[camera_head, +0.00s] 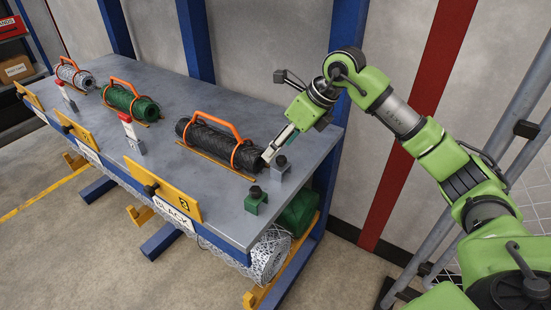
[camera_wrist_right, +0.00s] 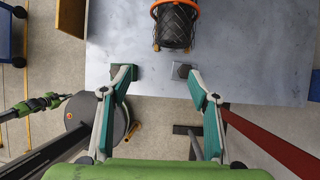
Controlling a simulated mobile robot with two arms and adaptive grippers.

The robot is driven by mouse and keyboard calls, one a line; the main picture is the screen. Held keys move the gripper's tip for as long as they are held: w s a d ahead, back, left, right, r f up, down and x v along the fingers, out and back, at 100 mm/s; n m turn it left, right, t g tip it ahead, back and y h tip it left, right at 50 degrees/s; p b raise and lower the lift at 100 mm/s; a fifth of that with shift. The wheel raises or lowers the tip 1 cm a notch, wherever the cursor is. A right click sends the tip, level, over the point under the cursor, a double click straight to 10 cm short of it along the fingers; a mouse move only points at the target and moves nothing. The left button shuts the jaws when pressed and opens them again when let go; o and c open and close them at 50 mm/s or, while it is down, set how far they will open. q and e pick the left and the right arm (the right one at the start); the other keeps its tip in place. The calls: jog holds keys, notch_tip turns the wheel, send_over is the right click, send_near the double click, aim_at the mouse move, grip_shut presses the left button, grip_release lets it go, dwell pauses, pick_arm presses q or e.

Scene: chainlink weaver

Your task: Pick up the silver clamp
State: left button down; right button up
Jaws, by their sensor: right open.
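The silver clamp (camera_head: 281,168), a small grey block with a dark knob, stands on the workbench near its right end. In the right wrist view the silver clamp (camera_wrist_right: 181,71) lies between the lines of the fingers, nearer the right-hand finger. My right gripper (camera_head: 268,157) is just above and beside it in the head view. My right gripper (camera_wrist_right: 159,84) is open with nothing between its fingers. A green clamp (camera_head: 256,202) stands nearer the bench's front edge; it is partly hidden by the left-hand finger in the wrist view.
A black mesh roll (camera_head: 208,141) with an orange handle lies just left of the silver clamp. A green roll (camera_head: 130,101) and a silver roll (camera_head: 72,72) lie farther left. Yellow plates (camera_head: 163,188) line the bench front. The wall is close behind.

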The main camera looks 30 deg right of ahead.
jog(key=h, duration=0.2)
send_near(280, 166)
jog(key=w+f, duration=0.2)
jog(key=f, duration=0.1)
jog(key=w+f+p, duration=0.1)
jog(key=f, duration=0.1)
jog(key=shift+w+d+f, duration=0.15)
jog(key=shift+d+f, duration=0.1)
jog(key=shift+d, duration=0.1)
jog(key=shift+a+p+x, duration=0.1)
jog(key=shift+p+x, duration=0.35)
jog(key=shift+x, duration=1)
jog(key=shift+a+p+x, duration=0.15)
jog(key=shift+p+x, duration=0.3)
jog(key=shift+x, duration=0.95)
jog(key=shift+m, duration=0.3)
jog(key=c, duration=1.3)
